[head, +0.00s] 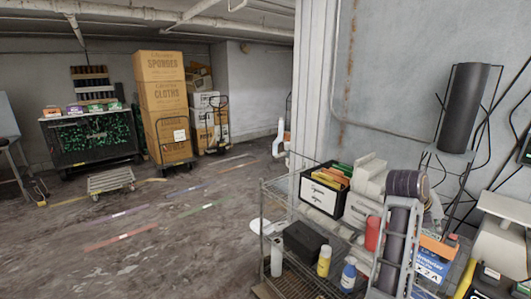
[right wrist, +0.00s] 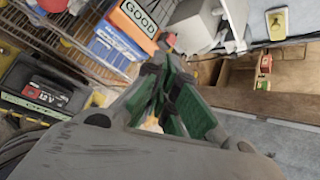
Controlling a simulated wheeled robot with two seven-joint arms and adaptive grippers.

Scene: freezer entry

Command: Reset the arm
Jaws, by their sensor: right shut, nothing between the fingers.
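My right gripper (right wrist: 166,52) shows in the right wrist view, its green-sided fingers shut and empty. Its tips point to the top of that view, close to a blue box (right wrist: 120,42) with an orange item (right wrist: 137,17) labelled GOOD on it. I cannot tell whether the tips touch anything. My left gripper is not in view.
A wire shelf (head: 276,188) holds a labelled file box (head: 322,197), bottles and other goods. A 12V battery (right wrist: 45,90) is at the wrist view's left. Carton stacks (head: 160,95) and a black cart (head: 90,142) stand far left.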

